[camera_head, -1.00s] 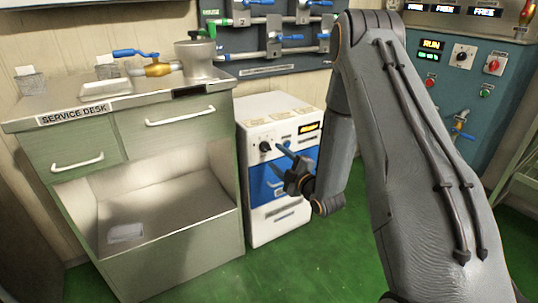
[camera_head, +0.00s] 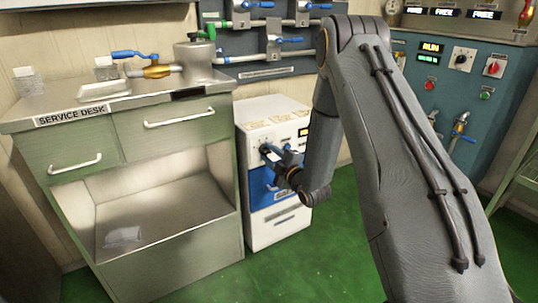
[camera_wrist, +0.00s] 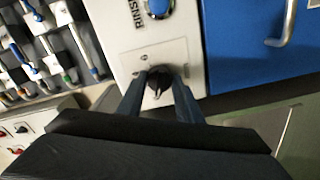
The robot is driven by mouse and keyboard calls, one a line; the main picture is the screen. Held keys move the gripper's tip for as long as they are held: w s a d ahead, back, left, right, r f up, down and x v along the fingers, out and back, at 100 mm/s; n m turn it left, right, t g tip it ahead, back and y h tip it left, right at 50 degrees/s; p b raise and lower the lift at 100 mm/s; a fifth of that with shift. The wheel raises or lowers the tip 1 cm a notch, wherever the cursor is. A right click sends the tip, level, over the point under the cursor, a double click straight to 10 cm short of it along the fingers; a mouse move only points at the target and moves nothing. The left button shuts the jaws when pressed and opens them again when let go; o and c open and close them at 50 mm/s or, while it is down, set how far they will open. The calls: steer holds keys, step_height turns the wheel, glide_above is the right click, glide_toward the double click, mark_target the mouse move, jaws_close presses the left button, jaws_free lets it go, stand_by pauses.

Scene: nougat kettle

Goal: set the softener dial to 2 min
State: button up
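The white machine (camera_head: 257,113) with a blue front stands right of the service desk. Its small black dial (camera_head: 264,148) is on the upper front panel. The dial also shows in the wrist view (camera_wrist: 158,84), on the white panel. My gripper (camera_head: 270,153) is at the dial, and in the wrist view (camera_wrist: 160,78) its two fingers straddle it, one on each side. The fingers are apart, and I cannot tell whether they touch the dial. The dial's setting and scale are too small to read, and my fingers partly cover the panel.
The service desk (camera_head: 180,128) stands close on the machine's left. A teal control cabinet (camera_head: 440,88) with knobs and buttons is at the right. Pipes and valves (camera_head: 270,42) line the back wall. Green floor (camera_head: 310,262) is clear in front.

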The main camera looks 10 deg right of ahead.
steer(key=shift+m, duration=0.4)
steer(key=m+p, duration=0.2)
steer(key=m, duration=0.2)
steer(key=shift+p, duration=0.3)
steer(key=shift+m+p, duration=0.8)
steer(key=shift+m, duration=1.2)
steer(key=o, duration=1)
steer(key=shift+s, duration=0.15)
steer(key=p+v, duration=0.1)
steer(key=v, duration=0.6)
steer(key=shift+s, duration=0.25)
